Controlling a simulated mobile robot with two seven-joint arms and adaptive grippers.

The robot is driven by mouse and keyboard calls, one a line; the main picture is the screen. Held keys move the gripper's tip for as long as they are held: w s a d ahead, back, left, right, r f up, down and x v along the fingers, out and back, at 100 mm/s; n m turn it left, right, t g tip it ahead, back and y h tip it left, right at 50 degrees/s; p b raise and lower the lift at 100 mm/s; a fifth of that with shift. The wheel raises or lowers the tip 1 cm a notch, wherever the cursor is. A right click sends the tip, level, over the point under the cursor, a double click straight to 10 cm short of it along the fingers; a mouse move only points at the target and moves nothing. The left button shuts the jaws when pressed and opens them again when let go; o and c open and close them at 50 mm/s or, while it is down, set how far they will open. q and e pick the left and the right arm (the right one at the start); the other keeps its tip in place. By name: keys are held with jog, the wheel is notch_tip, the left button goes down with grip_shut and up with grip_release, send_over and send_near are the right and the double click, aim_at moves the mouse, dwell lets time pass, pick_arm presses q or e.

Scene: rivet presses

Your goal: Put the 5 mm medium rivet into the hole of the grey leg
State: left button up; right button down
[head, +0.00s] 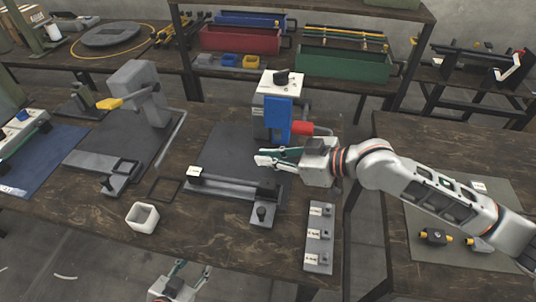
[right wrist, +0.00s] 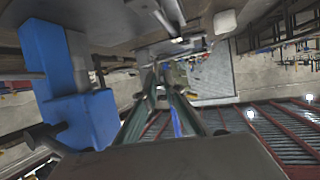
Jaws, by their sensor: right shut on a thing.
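My right gripper (head: 260,158) is in front of the press with the blue cover (head: 278,118), above a dark plate. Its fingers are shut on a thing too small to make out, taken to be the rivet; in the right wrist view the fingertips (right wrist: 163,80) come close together. Below the gripper a grey bar (head: 232,188), probably the grey leg, lies across the plate, with a white label at its left end. Its hole cannot be made out. My left gripper (head: 192,268) is low at the bottom edge, apart from the table, with its fingers spread and empty.
A grey strip with several labelled stations (head: 319,262) lies at the table's front right. A white square cup (head: 143,217) stands front left. A grey lever press (head: 140,90) with a yellow handle stands left. The press's red handle (head: 302,128) is close to my right gripper.

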aim_at(268, 179)
jog(key=shift+f+b, duration=0.3)
jog(key=shift+f, duration=0.35)
jog(key=shift+f+b, duration=0.45)
notch_tip(268, 179, down, 2)
jog(key=shift+f+b, duration=0.1)
jog(key=shift+b, duration=0.55)
pick_arm(q)
jog(key=shift+w+d+f+b, duration=0.1)
jog(key=shift+d+f+b, duration=0.05)
jog(key=shift+f, duration=0.45)
jog(key=shift+d+f+b, duration=0.1)
jog(key=shift+f+b, duration=0.05)
jog(key=shift+f, duration=0.45)
pick_arm(e)
jog(key=shift+f, duration=0.65)
pick_arm(q)
jog(key=shift+r+p, duration=0.85)
jog(key=shift+f+b, duration=1)
jog(key=shift+f, duration=0.05)
pick_arm(e)
jog(key=shift+f, duration=1.6)
